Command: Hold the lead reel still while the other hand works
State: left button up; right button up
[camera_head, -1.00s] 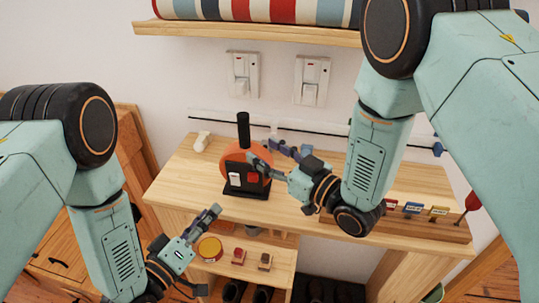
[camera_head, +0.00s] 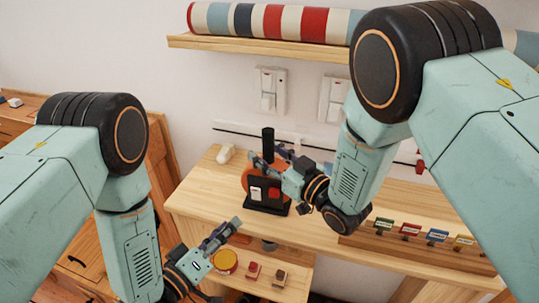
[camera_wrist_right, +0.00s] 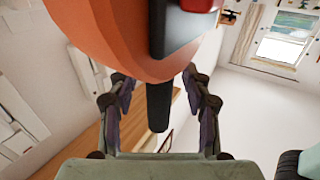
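The lead reel (camera_head: 248,180) is an orange disc on a black stand with a black upright post (camera_head: 268,142). It stands on the wooden bench top. My right gripper (camera_head: 268,156) is at the upper right of the reel and hides part of it. In the right wrist view the orange reel (camera_wrist_right: 120,35) fills the top. The fingers there are spread apart with the black post (camera_wrist_right: 158,108) between them, and gaps show on both sides. My left gripper (camera_head: 236,226) is in front of the bench, apart from the reel; its finger gap cannot be made out.
A wooden rack with coloured tags (camera_head: 410,232) sits on the bench at right. A white object (camera_head: 226,153) lies at the back left. A yellow-rimmed tin (camera_head: 225,261) and small blocks (camera_head: 253,270) are on the shelf below. A striped roll lies on the wall shelf (camera_head: 300,50).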

grip_shut()
dwell(0.6)
